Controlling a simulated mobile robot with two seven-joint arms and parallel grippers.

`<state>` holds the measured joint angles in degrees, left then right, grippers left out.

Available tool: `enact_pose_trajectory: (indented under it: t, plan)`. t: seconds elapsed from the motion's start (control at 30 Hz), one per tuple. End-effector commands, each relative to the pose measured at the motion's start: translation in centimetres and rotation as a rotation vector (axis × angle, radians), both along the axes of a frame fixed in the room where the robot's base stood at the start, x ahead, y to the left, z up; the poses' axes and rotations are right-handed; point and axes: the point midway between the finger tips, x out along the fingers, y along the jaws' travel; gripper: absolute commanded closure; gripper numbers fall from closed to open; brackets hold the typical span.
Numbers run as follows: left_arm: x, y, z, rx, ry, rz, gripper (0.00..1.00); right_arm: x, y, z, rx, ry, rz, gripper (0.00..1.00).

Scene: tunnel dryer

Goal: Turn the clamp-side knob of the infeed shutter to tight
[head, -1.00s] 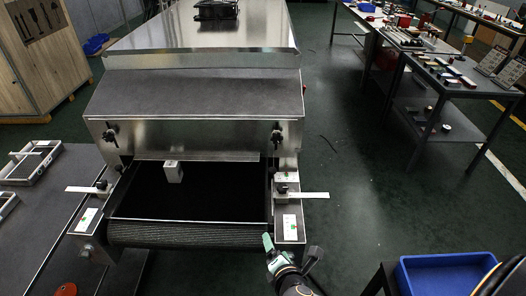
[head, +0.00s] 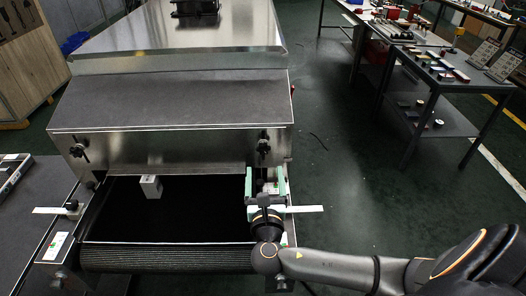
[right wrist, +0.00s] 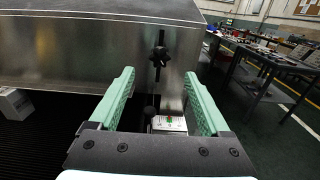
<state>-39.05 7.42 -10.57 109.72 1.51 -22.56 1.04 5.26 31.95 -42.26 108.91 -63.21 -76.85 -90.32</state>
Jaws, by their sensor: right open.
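The infeed shutter (head: 165,148) is a steel panel across the dryer's mouth, with a dark knob near each end. The right knob (head: 263,145) has a star-shaped head; it also shows in the right wrist view (right wrist: 159,56). The left knob (head: 78,150) is similar. I cannot tell from any marking which is the clamp-side one. My right gripper (head: 266,180) is open and empty, its green fingers pointing toward the shutter just below the right knob. In the right wrist view, the knob appears beyond and between the fingertips (right wrist: 158,80), apart from them. My left gripper is out of view.
A white block (head: 151,186) stands on the dark conveyor belt (head: 190,215) below the shutter. White strips stick out at both sides, the right strip (head: 305,209) beside my wrist. A marked white plate (right wrist: 170,124) shows between the fingers. Open floor lies right of the dryer.

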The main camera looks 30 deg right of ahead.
Motion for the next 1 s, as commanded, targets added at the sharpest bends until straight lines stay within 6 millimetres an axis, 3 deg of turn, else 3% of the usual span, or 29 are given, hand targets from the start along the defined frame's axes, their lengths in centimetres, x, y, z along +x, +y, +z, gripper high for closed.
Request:
enact_pose_trajectory:
  t: [0.2, 0.4, 0.83, 1.0]
  plan:
    - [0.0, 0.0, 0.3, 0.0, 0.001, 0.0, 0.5, 4.0, -2.5, 0.1, -0.001, -0.003, -0.003, 0.19]
    - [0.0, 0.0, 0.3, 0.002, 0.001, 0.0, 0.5, 6.4, -4.0, 0.0, 0.002, -0.001, -0.001, 0.19]
    - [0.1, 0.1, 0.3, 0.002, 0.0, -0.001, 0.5, 7.3, -4.5, 0.0, 0.004, 0.0, 0.0, 0.19]
    - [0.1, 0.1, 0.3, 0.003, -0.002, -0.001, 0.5, 7.3, -4.5, 0.0, 0.004, 0.0, 0.0, 0.37]
